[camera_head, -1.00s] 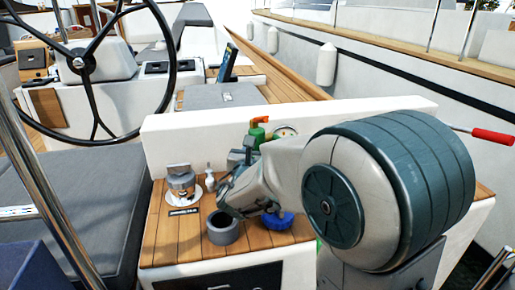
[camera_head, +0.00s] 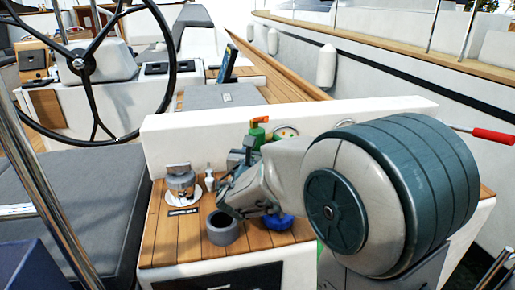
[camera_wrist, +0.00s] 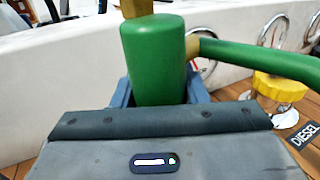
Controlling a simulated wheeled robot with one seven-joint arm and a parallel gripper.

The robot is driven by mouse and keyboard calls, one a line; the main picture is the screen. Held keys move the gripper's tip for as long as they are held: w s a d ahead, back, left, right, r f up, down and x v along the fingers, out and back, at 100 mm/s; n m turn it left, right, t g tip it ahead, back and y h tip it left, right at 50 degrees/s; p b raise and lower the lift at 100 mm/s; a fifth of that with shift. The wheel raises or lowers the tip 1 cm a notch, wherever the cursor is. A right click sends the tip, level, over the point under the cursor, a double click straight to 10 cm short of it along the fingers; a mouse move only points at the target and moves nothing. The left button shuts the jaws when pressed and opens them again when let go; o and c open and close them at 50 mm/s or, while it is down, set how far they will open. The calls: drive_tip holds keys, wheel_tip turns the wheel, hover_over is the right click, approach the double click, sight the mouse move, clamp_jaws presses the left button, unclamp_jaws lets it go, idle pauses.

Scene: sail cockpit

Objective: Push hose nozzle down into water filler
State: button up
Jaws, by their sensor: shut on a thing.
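The green hose nozzle (camera_head: 257,134) has an orange top and stands roughly upright beyond my gripper (camera_head: 246,158). In the wrist view the nozzle is a thick green cylinder (camera_wrist: 154,58) between my blue-grey fingers, and my gripper (camera_wrist: 160,92) is shut on it. Its lower end is hidden behind the gripper body. A green hose (camera_wrist: 250,56) runs off to the right. I cannot see the water filler opening, nor whether the nozzle tip is inside it. A blue cap-like part (camera_head: 279,222) shows on the deck, partly behind my arm.
A grey ring-shaped holder (camera_head: 222,228) and a silver fitting (camera_head: 181,183) stand on the teak top (camera_head: 165,240). A yellow cap (camera_wrist: 280,88) with a DIESEL plate (camera_wrist: 304,136) is right of the nozzle. A white wall (camera_head: 200,130) with gauges rises behind.

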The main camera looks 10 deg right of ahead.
drive_tip(key=shift+f+b, duration=0.5)
drive_tip(key=o, duration=1)
drive_tip(key=shift+v, duration=5.5)
